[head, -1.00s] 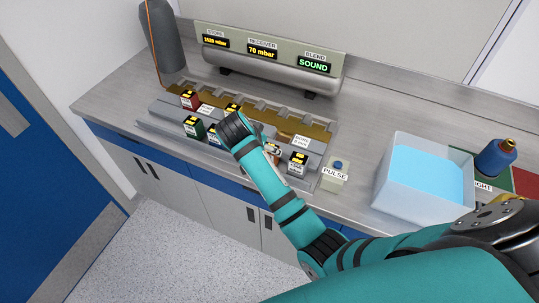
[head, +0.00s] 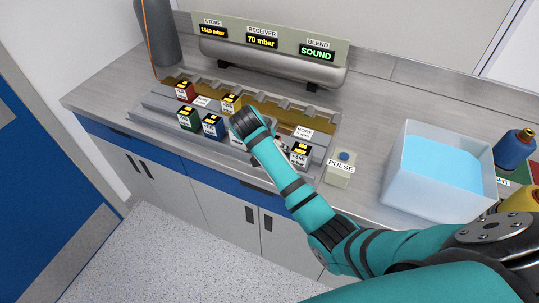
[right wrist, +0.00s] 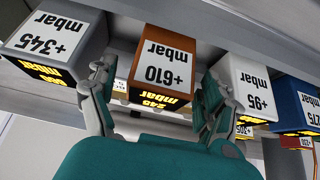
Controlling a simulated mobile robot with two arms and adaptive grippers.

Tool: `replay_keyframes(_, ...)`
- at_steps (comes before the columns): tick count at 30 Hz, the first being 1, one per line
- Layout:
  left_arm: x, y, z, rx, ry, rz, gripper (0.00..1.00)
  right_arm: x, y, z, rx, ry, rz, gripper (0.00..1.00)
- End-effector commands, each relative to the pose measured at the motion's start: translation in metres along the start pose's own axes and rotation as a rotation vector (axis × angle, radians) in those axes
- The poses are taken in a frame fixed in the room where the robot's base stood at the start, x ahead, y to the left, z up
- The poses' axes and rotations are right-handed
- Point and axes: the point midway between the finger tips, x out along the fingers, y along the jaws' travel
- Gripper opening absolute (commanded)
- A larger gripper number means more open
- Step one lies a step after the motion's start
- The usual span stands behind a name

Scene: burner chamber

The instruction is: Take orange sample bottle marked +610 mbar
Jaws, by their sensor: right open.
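The orange sample bottle (right wrist: 160,58) marked +610 mbar shows in the right wrist view, upside down in the picture, with a yellow 245 mbar display. My right gripper (right wrist: 157,88) is open, with one finger on each side of this bottle; I cannot tell whether they touch it. A grey bottle (right wrist: 58,42) marked +345 mbar is at its left and a white bottle (right wrist: 247,88) marked +95 mbar at its right. In the head view my right arm hides the orange bottle and most of the gripper. My left gripper is not in view.
Blue (head: 212,126), green (head: 188,118), red (head: 184,91) and yellow (head: 230,103) bottles stand in the stepped rack. A PULSE button box (head: 341,168) is right of the rack. A tub of blue liquid (head: 436,170) and another blue bottle (head: 514,150) stand further right.

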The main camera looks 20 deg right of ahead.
Motion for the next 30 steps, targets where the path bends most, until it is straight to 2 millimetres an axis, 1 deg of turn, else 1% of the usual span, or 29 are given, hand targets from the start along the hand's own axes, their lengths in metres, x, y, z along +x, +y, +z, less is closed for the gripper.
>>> replay_keyframes(1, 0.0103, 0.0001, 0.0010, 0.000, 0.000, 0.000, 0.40, 0.0084, 0.0000, 0.0015, 0.001, 0.002, 0.000, 0.83)
replay_keyframes(9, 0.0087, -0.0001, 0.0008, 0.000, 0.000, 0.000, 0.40, 0.0072, -0.0001, -0.0009, 0.000, 0.000, -0.001, 0.83)
replay_keyframes(11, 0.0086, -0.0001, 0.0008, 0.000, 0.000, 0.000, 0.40, 0.0072, 0.0000, -0.0008, 0.000, 0.000, 0.000, 0.76)
replay_keyframes(24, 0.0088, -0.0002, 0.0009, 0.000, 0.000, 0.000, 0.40, 0.0074, 0.0000, -0.0003, 0.000, -0.001, 0.000, 0.19)
replay_keyframes(25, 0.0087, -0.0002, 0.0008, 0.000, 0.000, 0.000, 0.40, 0.0071, -0.0001, -0.0007, 0.000, 0.000, -0.001, 0.17)
replay_keyframes(30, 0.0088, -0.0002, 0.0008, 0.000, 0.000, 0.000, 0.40, 0.0070, -0.0001, -0.0007, 0.000, 0.000, -0.001, 0.17)
